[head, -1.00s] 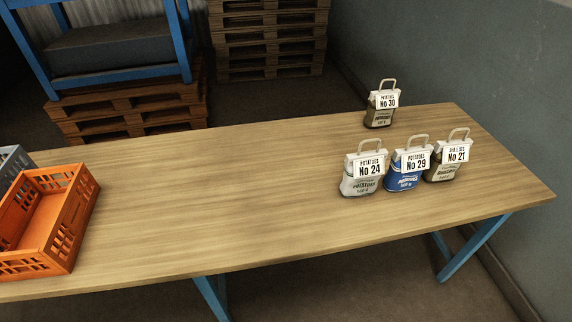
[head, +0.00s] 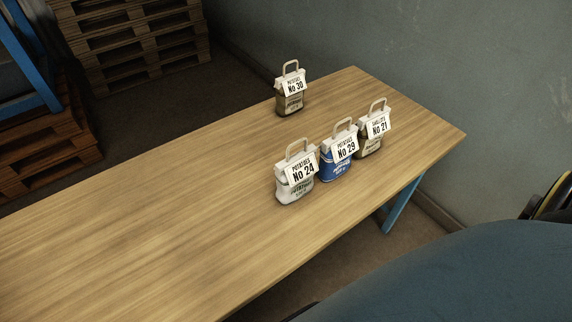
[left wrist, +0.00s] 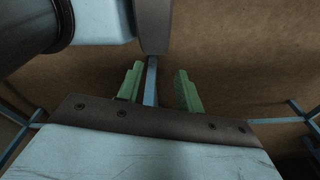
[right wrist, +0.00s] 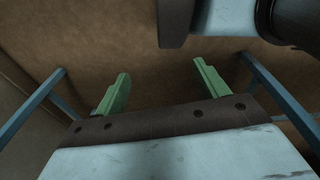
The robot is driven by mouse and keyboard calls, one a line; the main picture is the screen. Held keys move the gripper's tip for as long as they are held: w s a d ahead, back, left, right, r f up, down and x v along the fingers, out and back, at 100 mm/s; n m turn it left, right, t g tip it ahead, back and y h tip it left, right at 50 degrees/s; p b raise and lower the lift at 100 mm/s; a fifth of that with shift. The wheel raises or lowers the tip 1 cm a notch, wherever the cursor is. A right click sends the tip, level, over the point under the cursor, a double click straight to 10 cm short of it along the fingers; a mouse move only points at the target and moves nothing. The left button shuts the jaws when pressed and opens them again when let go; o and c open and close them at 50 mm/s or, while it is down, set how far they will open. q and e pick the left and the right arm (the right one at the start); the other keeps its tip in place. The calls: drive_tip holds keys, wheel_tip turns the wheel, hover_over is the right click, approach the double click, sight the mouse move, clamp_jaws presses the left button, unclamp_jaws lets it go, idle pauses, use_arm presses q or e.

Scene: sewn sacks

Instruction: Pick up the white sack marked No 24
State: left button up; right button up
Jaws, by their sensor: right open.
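The white sack marked No 24 (head: 296,190) stands upright on the wooden table (head: 150,220), with a beige loop handle on top and a white label reading potatoes. It is the nearest sack of a row in the head view. My left gripper (left wrist: 160,85) shows in the left wrist view with its green fingers apart and nothing between them but background. My right gripper (right wrist: 160,80) shows in the right wrist view, open and empty. Neither gripper's fingers show in the head view, and no sack shows in the wrist views.
A blue sack marked No 29 (head: 337,167) stands close on the right of No 24, then sack No 21 (head: 371,146). Sack No 30 (head: 290,103) stands apart near the far edge. The table's left part is clear. A grey wall (head: 420,60) is beyond.

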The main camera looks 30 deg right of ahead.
drive_tip(key=shift+o, duration=1)
drive_tip(key=w+d+r+t+p, duration=0.1)
drive_tip(key=w+r, duration=0.5)
drive_tip(key=w, duration=0.1)
drive_tip(key=shift+d, duration=0.15)
wheel_tip(320, 180, up, 41)
drive_tip(key=m+t+y+p, duration=0.1)
drive_tip(key=t+y+p, duration=0.1)
drive_tip(key=t+p, duration=0.65)
hover_over(296, 169)
drive_tip(key=s+d+b, duration=0.2)
drive_tip(key=b, duration=0.1)
drive_tip(key=t, duration=0.3)
drive_tip(key=shift+g, duration=0.25)
drive_tip(key=shift+f+p+x, duration=0.15)
drive_tip(key=shift+p+x, duration=0.05)
drive_tip(key=shift+x, duration=1.35)
drive_tip(key=shift+f+p+x, duration=0.2)
drive_tip(key=shift+x, duration=1.3)
use_arm(q)
drive_tip(key=s+r, duration=0.3)
drive_tip(key=r, duration=0.4)
drive_tip(key=shift+s+r, duration=0.15)
drive_tip(key=shift+r, duration=0.15)
use_arm(e)
drive_tip(key=shift+s+a, duration=0.15)
drive_tip(key=shift+s, duration=0.05)
use_arm(q)
drive_tip(key=shift+a, duration=0.1)
